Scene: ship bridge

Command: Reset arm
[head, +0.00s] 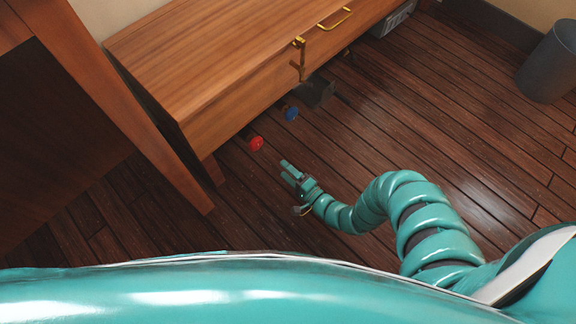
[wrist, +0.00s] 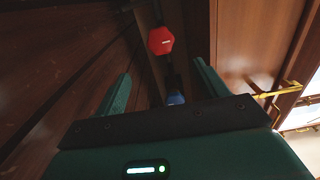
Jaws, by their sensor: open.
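My teal segmented arm reaches from the lower right in the head view. My gripper (head: 289,172) is at its end, low over the wooden floor, with its two fingers apart and nothing between them that I can make out. In the wrist view my gripper (wrist: 160,85) shows its two green fingers spread wide. A red knob-like object (head: 256,143) is close beyond the fingertips, near the cabinet's lower edge, and it also shows in the wrist view (wrist: 160,41). The gripper appears apart from it.
A blue object (head: 291,114) and a dark box-like item (head: 317,92) are by the wooden cabinet (head: 200,60), which has brass handles. A wooden post (head: 120,105) stands at left. A grey bin (head: 549,62) is at far right. The floor (head: 450,110) between is clear.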

